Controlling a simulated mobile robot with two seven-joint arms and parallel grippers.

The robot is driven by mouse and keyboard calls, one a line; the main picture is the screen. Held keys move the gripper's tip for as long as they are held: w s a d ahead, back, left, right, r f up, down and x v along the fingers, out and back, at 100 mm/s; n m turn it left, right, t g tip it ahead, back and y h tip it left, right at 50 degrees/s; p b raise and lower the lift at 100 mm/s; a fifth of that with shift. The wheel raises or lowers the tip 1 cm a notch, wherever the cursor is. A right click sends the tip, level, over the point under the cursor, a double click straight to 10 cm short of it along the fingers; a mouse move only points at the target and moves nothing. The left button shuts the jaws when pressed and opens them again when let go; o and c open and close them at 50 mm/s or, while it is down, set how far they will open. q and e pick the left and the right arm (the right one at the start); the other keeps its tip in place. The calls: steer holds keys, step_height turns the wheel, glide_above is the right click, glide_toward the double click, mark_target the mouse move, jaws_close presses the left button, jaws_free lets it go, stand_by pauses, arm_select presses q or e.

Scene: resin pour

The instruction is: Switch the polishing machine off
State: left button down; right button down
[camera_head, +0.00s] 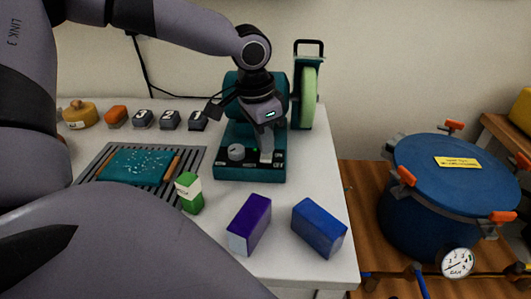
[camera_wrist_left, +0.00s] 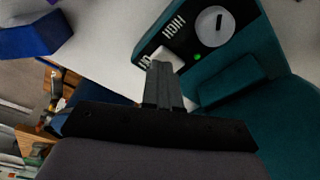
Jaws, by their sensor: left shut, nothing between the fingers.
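The polishing machine (camera_head: 250,174) stands on the white table, with a teal base and a pale green wheel (camera_head: 308,97) upright at its right. Its dark front panel has a round grey knob (camera_head: 236,152), which also shows in the left wrist view (camera_wrist_left: 213,22). There, a green light (camera_wrist_left: 197,57) is lit beside a pale switch (camera_wrist_left: 167,57) near panel lettering. My left gripper (camera_head: 266,152) is shut and empty, pointing down over the panel's right part. In the left wrist view its fingertips (camera_wrist_left: 162,68) are at the switch and partly cover it; contact is unclear. My right gripper is not in view.
A purple block (camera_head: 250,223), a blue block (camera_head: 319,228) and a green-and-white block (camera_head: 189,192) stand in front of the machine. A grey slatted rack (camera_head: 198,160) holds a teal slab at left. A blue pot (camera_head: 420,205) stands right of the table.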

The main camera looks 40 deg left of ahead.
mark_target(265, 158)
arm_select(q)
steer(key=shift+f+b, duration=0.45)
steer(key=shift+f, duration=0.45)
stand_by(0.7)
step_height(265, 158, up, 3)
steer(key=p, duration=0.3)
step_height(265, 158, up, 4)
steer(key=p, duration=0.4)
steer(key=shift+r+p, duration=0.1)
steer(key=shift+p, duration=0.3)
steer(key=shift+s, duration=0.1)
